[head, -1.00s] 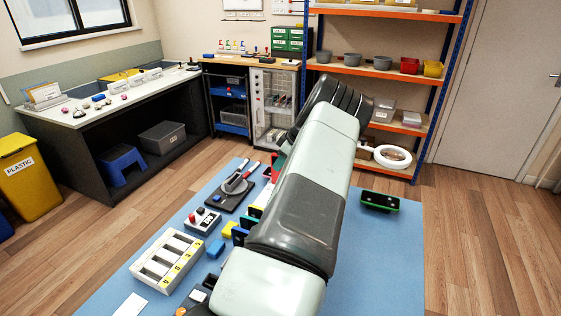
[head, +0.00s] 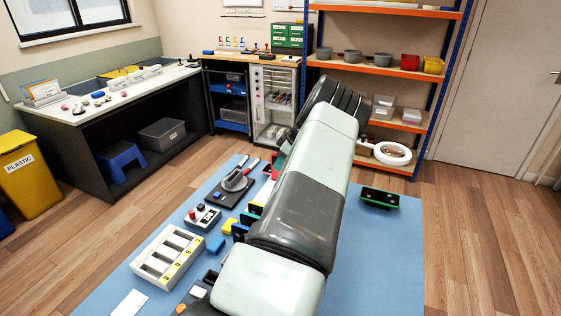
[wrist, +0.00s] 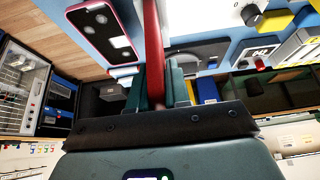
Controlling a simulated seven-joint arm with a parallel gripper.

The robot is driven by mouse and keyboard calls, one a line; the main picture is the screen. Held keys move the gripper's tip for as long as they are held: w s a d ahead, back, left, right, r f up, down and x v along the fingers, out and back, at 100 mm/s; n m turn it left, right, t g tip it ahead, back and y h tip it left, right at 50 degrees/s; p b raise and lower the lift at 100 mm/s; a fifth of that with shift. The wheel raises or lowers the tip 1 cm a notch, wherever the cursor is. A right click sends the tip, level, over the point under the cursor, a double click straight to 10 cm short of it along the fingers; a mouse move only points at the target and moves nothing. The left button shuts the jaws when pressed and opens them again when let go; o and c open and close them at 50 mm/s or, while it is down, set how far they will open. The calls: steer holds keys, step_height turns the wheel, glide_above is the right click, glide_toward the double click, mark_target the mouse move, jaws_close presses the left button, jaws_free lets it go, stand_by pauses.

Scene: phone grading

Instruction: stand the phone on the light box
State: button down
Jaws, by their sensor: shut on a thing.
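In the wrist view my gripper (wrist: 158,92) is shut on a thin red thing (wrist: 152,45), seen edge-on between the fingers. It looks like the edge of a red phone; its faces are turned away. I cannot make out for sure which thing is the light box.
A white slotted rack (head: 168,257) with yellow labels stands on the blue mat (head: 385,260). A black device with a grey lever (head: 235,182), a small button box (head: 202,216) and yellow and blue blocks (head: 216,244) crowd the left. A dark green-edged piece (head: 379,198) lies right; the mat's right front is clear.

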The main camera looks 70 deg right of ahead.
steer(key=c, duration=0.7)
jaws_free()
steer(key=shift+r, duration=0.2)
steer(key=shift+r, duration=0.55)
steer(key=shift+r, duration=0.75)
steer(key=shift+r, duration=0.1)
steer(key=shift+r, duration=0.65)
